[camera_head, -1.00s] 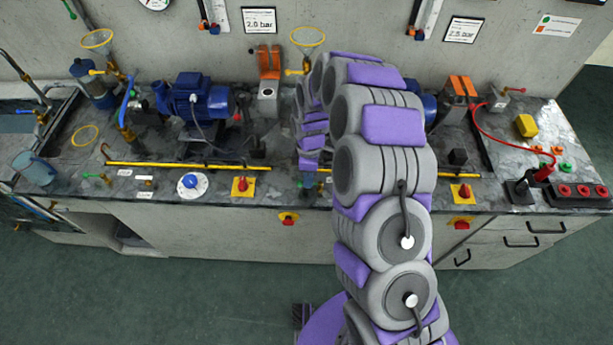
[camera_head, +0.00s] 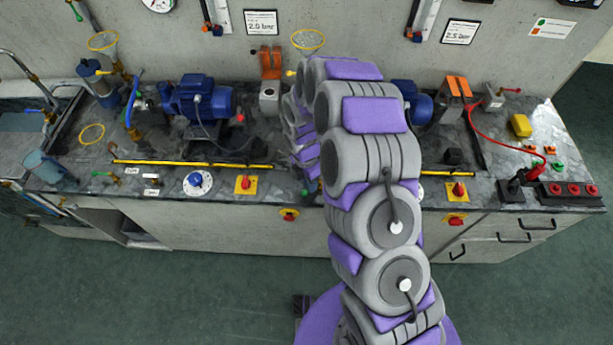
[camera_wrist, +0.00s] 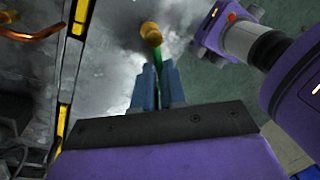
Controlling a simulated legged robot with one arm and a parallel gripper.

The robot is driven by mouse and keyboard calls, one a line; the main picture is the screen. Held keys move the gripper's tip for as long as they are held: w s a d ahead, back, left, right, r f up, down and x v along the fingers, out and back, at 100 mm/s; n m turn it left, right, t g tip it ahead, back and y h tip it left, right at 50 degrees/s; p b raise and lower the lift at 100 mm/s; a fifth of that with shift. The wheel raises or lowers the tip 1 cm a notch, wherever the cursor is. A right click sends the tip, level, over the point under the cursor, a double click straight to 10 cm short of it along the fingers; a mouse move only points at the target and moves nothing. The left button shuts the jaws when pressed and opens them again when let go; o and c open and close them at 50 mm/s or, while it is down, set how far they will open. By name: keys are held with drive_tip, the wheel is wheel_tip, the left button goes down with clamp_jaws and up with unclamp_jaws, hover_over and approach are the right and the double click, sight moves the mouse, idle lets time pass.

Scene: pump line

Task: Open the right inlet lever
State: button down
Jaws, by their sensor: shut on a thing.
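The right inlet lever (camera_wrist: 158,58) is a green handle on a brass-yellow fitting (camera_wrist: 151,33) in the wrist view. My gripper (camera_wrist: 157,72) is shut on the green handle, with one blue-grey finger on either side of it. The handle points from the fitting towards my gripper. In the head view a small bit of green lever (camera_head: 313,187) shows at the bench's front edge beside my arm. My gripper and most of the fitting are hidden there by my arm.
The bench (camera_head: 225,181) carries blue pumps (camera_head: 200,97) and a yellow-black strip (camera_head: 190,163). A blue dial (camera_head: 196,182) and a red switch on a yellow plate (camera_head: 246,184) lie to the left. Another red switch (camera_head: 459,189) lies to the right. The floor in front is clear.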

drive_tip(key=shift+s+d+r+n+p, duration=0.1)
drive_tip(key=shift+d+r+n+p, duration=0.05)
drive_tip(key=shift+n+p, duration=0.3)
drive_tip(key=shift+d+r+n+p, duration=0.15)
drive_tip(key=shift+n+p, duration=0.1)
drive_tip(key=shift+n, duration=0.3)
drive_tip(key=n+p, duration=0.3)
drive_tip(key=d+n+t+p, duration=0.1)
drive_tip(key=shift+s+h+p, duration=0.3)
drive_tip(key=shift+s+p, duration=0.05)
drive_tip(key=shift+s, duration=0.05)
drive_tip(key=n+p, duration=0.2)
drive_tip(key=shift+s+d+n, duration=0.1)
drive_tip(key=shift+d+n, duration=0.15)
drive_tip(key=shift+n, duration=0.05)
drive_tip(key=shift+d+f+n+t+p, duration=0.15)
drive_tip(key=shift+n+t+p, duration=0.25)
drive_tip(key=shift+n+p, duration=0.5)
drive_tip(key=shift+p, duration=0.3)
drive_tip(key=c, duration=1.3)
unclamp_jaws()
drive_tip(key=shift+f, duration=0.15)
drive_tip(key=shift+o, duration=0.5)
drive_tip(key=shift+s, duration=0.1)
